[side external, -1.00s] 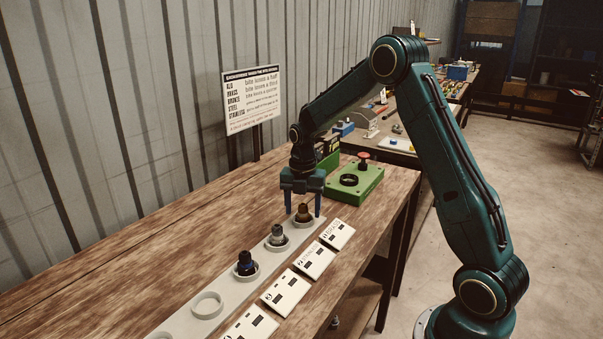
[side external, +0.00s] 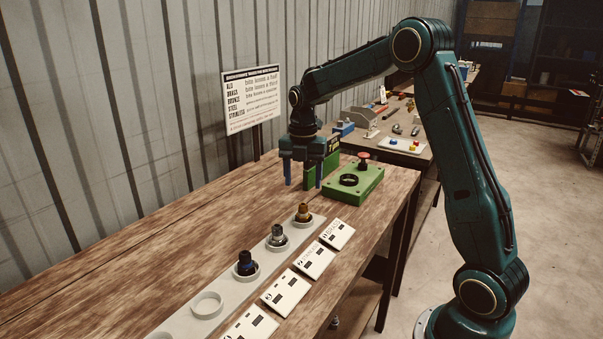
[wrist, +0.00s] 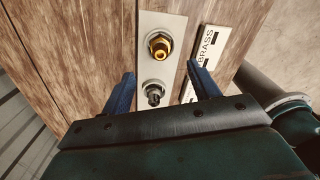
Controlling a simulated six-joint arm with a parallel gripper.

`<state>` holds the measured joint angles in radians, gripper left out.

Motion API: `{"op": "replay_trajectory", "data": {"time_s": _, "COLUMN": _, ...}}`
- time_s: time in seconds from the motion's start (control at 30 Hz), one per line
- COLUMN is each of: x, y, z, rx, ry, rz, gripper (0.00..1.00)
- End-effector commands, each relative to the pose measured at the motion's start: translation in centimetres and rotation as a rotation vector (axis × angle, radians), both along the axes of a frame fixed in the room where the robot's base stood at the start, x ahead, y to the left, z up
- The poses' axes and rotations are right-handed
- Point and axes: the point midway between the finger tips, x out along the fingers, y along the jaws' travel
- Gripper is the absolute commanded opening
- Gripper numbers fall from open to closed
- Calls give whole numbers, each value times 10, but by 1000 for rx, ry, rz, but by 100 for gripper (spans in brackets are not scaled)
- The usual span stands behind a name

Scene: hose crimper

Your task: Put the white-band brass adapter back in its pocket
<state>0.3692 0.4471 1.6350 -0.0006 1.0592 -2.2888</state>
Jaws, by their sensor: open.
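The brass adapter (side external: 303,213) stands upright in the ring pocket at the far end of the pale rack (side external: 230,290). It also shows in the wrist view (wrist: 160,46), seated in its round pocket beside the BRASS card. I cannot make out a white band on it. My gripper (side external: 303,185) is open and empty. It hangs above the adapter, clear of it, with its two blue fingers (wrist: 160,72) spread apart.
A grey adapter (side external: 277,235) and a dark one with a blue band (side external: 245,263) stand in neighbouring pockets; one nearer pocket (side external: 207,305) is empty. Cards (side external: 313,261) lie along the rack. The green crimper (side external: 355,185) with a red button stands behind, near the gripper.

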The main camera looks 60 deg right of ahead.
Motion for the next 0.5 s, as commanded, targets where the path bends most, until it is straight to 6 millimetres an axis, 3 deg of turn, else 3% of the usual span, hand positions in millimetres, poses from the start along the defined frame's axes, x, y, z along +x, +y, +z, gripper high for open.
{"op": "replay_trajectory", "data": {"time_s": 0.2, "x": 1, "y": 0, "z": 33, "rx": -1, "ry": -3, "rz": 0, "gripper": 61}}
{"op": "replay_trajectory", "data": {"time_s": 0.5, "x": 0, "y": 0, "z": 50, "rx": 0, "ry": 0, "rz": 0, "gripper": 61}}
